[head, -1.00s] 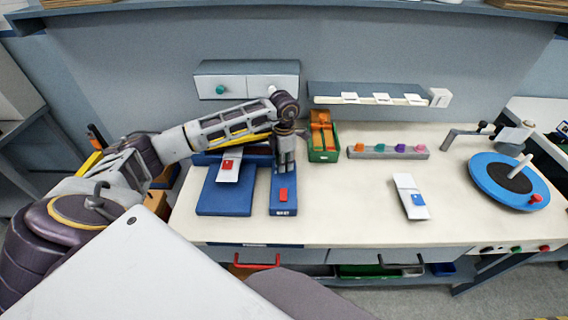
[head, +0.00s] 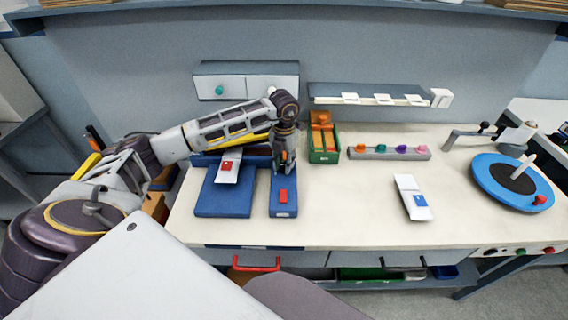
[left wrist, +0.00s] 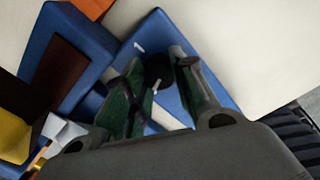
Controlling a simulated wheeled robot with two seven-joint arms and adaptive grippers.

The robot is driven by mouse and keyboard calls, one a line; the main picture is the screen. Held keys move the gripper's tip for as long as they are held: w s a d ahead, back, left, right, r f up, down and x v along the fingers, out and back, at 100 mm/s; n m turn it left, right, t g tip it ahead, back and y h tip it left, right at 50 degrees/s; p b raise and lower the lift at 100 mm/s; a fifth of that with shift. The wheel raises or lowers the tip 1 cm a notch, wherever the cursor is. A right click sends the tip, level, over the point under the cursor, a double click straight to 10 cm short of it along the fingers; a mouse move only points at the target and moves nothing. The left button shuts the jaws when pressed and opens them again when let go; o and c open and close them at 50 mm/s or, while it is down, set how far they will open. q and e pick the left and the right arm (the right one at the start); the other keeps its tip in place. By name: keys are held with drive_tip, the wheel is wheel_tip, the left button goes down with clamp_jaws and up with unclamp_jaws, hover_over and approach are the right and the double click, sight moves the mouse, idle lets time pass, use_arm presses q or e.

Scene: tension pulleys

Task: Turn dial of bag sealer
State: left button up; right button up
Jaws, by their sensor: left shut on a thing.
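The blue bag sealer (head: 222,200) stands at the left of the bench, with a narrower blue section on its right that bears a red button (head: 283,195). A white packet with a red square (head: 229,165) lies on its wider part. My left gripper (head: 284,166) points down over the back of the narrow section. In the left wrist view its two green-padded fingers (left wrist: 158,88) are closed around a small black dial (left wrist: 159,69). A white mark shows on the blue face beside the dial. In the head view the gripper hides the dial. My right gripper is not in view.
A green bin with orange items (head: 323,140) stands right of my left gripper. Farther right are a grey strip with coloured knobs (head: 389,153), a white packet with a blue square (head: 412,197) and a blue turntable (head: 490,182). The bench's front middle is clear.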

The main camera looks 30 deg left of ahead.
use_arm(q)
drive_tip(key=shift+r+n, duration=0.1)
drive_tip(key=shift+n, duration=1)
drive_tip(key=o, duration=1.1)
drive_tip(key=shift+c, duration=0.2)
wheel_tip(320, 180, up, 12)
idle(0.5)
